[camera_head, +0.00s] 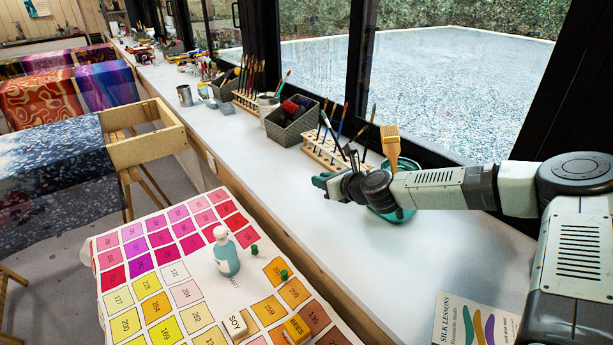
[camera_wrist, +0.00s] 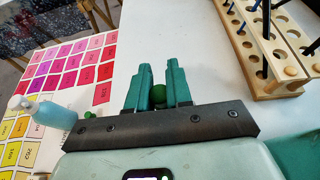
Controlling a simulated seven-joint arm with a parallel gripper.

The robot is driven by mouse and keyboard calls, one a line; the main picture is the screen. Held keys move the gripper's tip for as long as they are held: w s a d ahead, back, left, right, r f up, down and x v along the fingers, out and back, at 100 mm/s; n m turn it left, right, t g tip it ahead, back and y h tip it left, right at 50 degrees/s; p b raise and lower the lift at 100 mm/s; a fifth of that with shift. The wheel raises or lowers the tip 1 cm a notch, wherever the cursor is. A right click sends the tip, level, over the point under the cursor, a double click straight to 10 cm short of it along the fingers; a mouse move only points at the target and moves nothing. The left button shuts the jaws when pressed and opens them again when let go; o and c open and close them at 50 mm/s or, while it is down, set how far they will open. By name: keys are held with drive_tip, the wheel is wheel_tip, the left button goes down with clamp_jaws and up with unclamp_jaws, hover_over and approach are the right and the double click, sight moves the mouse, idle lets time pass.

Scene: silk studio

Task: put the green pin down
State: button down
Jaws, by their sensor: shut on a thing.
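My gripper (camera_head: 322,182) is over the white counter, and its teal fingers (camera_wrist: 158,78) are shut on a green pin (camera_wrist: 158,94). The pin's round green head shows between the fingers in the wrist view; the rest of it is hidden. In the head view the held pin cannot be made out. Two other green pins stand on the colour-chart cloth, one beside the bottle (camera_head: 254,250) and one on an orange square (camera_head: 284,274). A pale blue bottle (camera_head: 225,252) with a white cap stands on the cloth. I cannot tell the exact height of my gripper above the counter.
A wooden brush rack (camera_head: 327,158) stands behind my gripper, and my arm passes in front of a teal jar (camera_head: 405,213) with a wide brush. Blocks labelled SOY (camera_head: 236,325) and BEES (camera_head: 296,330) lie on the cloth (camera_head: 110,262). The counter (camera_head: 235,150) left of my gripper is clear.

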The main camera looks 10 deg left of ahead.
sight(322, 210)
wheel_tip(322, 210, down, 8)
drive_tip(key=shift+r, duration=0.1)
idle(0.4)
drive_tip(key=c, duration=1)
unclamp_jaws()
drive_tip(key=shift+c, duration=0.2)
drive_tip(key=shift+d, duration=0.1)
drive_tip(key=v, duration=1.2)
drive_tip(key=shift+o, duration=0.5)
